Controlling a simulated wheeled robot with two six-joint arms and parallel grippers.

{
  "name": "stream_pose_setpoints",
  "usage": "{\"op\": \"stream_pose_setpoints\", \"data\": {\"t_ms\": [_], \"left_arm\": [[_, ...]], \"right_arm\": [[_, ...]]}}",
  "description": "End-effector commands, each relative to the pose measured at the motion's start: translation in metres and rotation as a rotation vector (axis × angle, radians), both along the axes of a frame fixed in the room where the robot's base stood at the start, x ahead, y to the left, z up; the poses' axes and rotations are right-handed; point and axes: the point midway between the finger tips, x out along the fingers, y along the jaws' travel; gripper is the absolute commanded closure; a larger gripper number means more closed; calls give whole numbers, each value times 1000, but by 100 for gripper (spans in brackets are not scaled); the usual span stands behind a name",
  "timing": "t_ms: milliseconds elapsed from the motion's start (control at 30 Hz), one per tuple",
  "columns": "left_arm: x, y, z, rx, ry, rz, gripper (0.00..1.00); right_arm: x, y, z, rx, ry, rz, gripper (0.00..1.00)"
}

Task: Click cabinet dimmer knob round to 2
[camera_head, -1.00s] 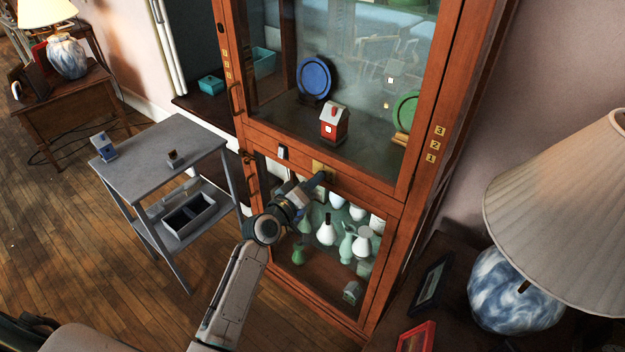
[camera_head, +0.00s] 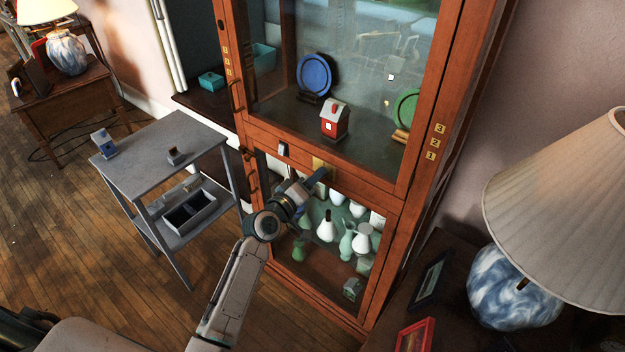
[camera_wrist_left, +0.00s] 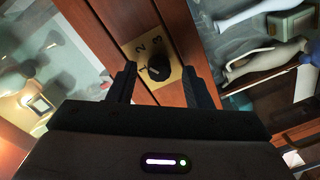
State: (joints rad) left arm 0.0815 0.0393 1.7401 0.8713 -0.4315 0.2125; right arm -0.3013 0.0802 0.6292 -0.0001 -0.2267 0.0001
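The black dimmer knob (camera_wrist_left: 158,67) sits on a brass plate (camera_wrist_left: 139,47) on the cabinet's wooden rail. The figures 2 and 3 show on the plate above the knob, and a 1 seems to stand at its left. A pale mark is on the knob's left part, but I cannot tell surely which figure it points to. My left gripper (camera_wrist_left: 160,76) is open, with one finger on each side of the knob in the wrist view and gaps between. In the head view my left gripper (camera_head: 319,177) is just below the plate (camera_head: 322,164). My right gripper is not in view.
The glass-fronted cabinet (camera_head: 300,172) holds a blue plate (camera_head: 315,75), a small red house (camera_head: 334,120) and several vases below. A grey side table (camera_head: 145,165) stands at left. A lamp (camera_head: 560,220) and picture frames stand at right.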

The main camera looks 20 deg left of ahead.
Motion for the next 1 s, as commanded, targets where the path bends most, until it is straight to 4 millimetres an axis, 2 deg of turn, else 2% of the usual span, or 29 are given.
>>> {"op": "stream_pose_setpoints", "data": {"t_ms": [167,267,600,733,1000], "left_arm": [[-2,1,0,1,-1,-1,55],[-12,4,-1,1,0,0,55],[-75,25,2,4,0,-1,55],[-92,31,3,3,0,0,55],[-103,34,5,0,0,0,55]], "right_arm": [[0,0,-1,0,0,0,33],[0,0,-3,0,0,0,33],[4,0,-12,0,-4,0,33],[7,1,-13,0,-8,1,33],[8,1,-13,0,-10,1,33]]}}
